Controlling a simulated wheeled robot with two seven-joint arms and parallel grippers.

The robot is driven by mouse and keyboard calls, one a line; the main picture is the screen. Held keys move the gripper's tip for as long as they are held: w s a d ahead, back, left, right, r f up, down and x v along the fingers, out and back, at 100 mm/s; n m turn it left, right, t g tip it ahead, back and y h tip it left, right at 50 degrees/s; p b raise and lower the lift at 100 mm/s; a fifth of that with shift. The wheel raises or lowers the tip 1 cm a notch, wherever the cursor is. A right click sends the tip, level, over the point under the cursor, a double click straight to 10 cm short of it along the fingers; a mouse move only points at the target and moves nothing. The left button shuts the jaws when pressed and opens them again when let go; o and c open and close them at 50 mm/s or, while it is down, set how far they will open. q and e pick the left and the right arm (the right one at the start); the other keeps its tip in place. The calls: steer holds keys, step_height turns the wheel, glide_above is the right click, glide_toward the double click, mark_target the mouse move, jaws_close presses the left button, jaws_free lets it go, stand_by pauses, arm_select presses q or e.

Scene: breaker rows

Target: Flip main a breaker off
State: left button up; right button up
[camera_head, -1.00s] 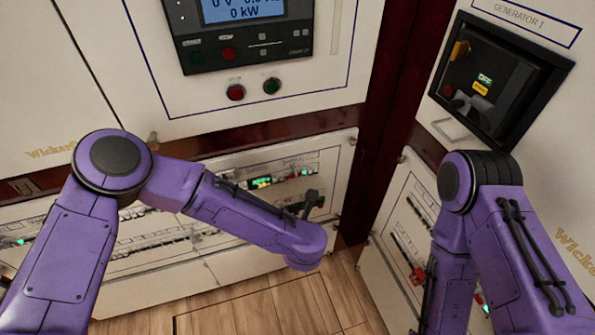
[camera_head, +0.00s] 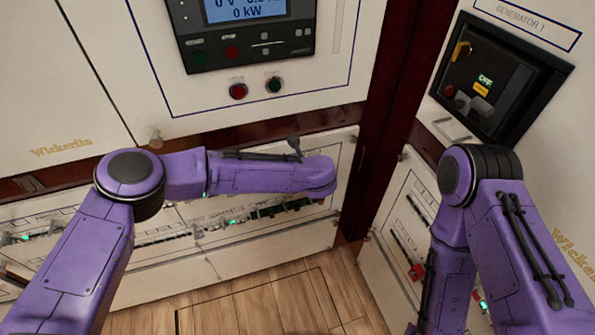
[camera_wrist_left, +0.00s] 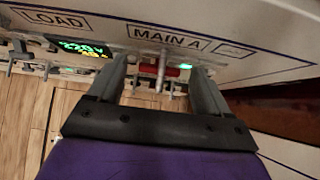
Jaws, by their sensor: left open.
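In the left wrist view, a label reading MAIN A (camera_wrist_left: 165,37) sits on the white panel. Below it is a red breaker handle (camera_wrist_left: 159,71) with a pale metal lever pointing down from it. A small green light glows just to its right. My left gripper (camera_wrist_left: 158,85) is open, one finger on each side of the red handle, with gaps between. In the head view my left forearm (camera_head: 265,172) covers the main A area, and the left fingers are hidden behind it. My right arm (camera_head: 452,240) shows at the right, but its gripper is out of view.
In the left wrist view, a LOAD label (camera_wrist_left: 50,18) and a lit display (camera_wrist_left: 82,48) are left of main A. In the head view, a generator switch box (camera_head: 498,75) is on the right wall. Wooden floor (camera_head: 250,305) lies below the panels.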

arm_select(q)
steer(key=c, duration=1)
steer(key=shift+s+f+t+b, duration=0.1)
steer(key=shift+f+t+b, duration=0.2)
steer(key=shift+b, duration=0.3)
steer(key=shift+c, duration=0.2)
steer(key=shift+s+d+f+t+y+b, duration=0.15)
steer(key=shift+f+t+y+b, duration=0.65)
steer(key=shift+t+b, duration=2.25)
steer(key=shift+s+a+f+t+y+b, duration=0.15)
steer(key=shift+f+t+y+b, duration=0.65)
steer(key=shift+b, duration=4.35)
steer(key=shift+s+d+f+t+y+b, duration=0.15)
steer(key=shift+f+t+y+b, duration=0.25)
steer(key=shift+f+t+b, duration=2.5)
step_height(320, 180, up, 3)
steer(key=shift+r+g+b, duration=0.15)
steer(key=shift+g+b, duration=0.7)
steer(key=shift+b, duration=0.35)
steer(key=o, duration=1)
steer(key=shift+o, duration=0.2)
